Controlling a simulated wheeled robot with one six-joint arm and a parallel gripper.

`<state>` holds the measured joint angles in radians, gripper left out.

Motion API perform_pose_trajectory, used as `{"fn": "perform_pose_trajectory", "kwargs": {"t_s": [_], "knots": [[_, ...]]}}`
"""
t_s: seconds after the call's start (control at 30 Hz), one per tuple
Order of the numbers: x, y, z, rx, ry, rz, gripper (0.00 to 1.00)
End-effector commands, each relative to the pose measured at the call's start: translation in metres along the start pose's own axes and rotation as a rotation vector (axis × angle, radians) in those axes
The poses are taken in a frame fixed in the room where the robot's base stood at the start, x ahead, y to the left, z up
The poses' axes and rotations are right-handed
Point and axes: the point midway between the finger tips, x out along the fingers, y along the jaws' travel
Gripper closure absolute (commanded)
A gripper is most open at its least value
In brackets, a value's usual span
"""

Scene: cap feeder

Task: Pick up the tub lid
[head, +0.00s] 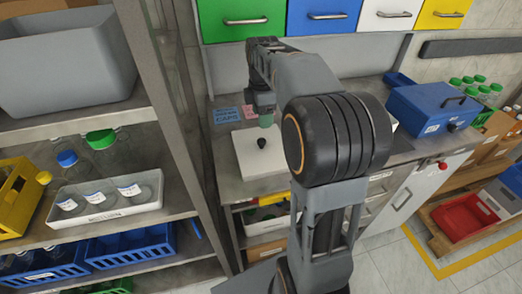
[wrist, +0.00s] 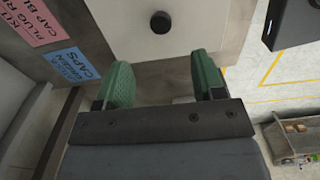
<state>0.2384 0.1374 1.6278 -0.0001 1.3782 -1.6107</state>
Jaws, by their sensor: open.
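The tub lid (head: 253,160) is a white square plate with a black knob (head: 262,142) in its middle. It lies flat on the grey counter; I cannot tell what, if anything, is under it. In the wrist view the lid (wrist: 163,55) lies past my fingertips, with its knob (wrist: 160,22) near the top edge, roughly centred between the fingers. My gripper (head: 266,120) is above the far part of the lid, apart from it. Its green-padded fingers (wrist: 163,78) are open and empty.
A blue box (head: 430,108) stands to the right. A shelf rack (head: 165,85) with bottles and bins rises close on the left. Coloured drawers (head: 323,17) hang above the counter.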

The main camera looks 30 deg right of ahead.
Motion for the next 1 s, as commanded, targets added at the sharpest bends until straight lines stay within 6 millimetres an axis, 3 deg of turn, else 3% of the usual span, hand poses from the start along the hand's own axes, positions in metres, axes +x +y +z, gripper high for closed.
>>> {"fn": "perform_pose_trajectory", "kwargs": {"t_s": [0.23,0.53,0.8,1.0], "knots": [[0.041,0.000,-0.001,0.000,0.000,-0.001,0.37],[0.060,-0.001,-0.002,0.001,0.000,-0.001,0.37],[0.095,-0.001,-0.003,0.001,0.000,-0.002,0.37],[0.106,-0.001,-0.003,0.001,0.000,0.001,0.37]]}}
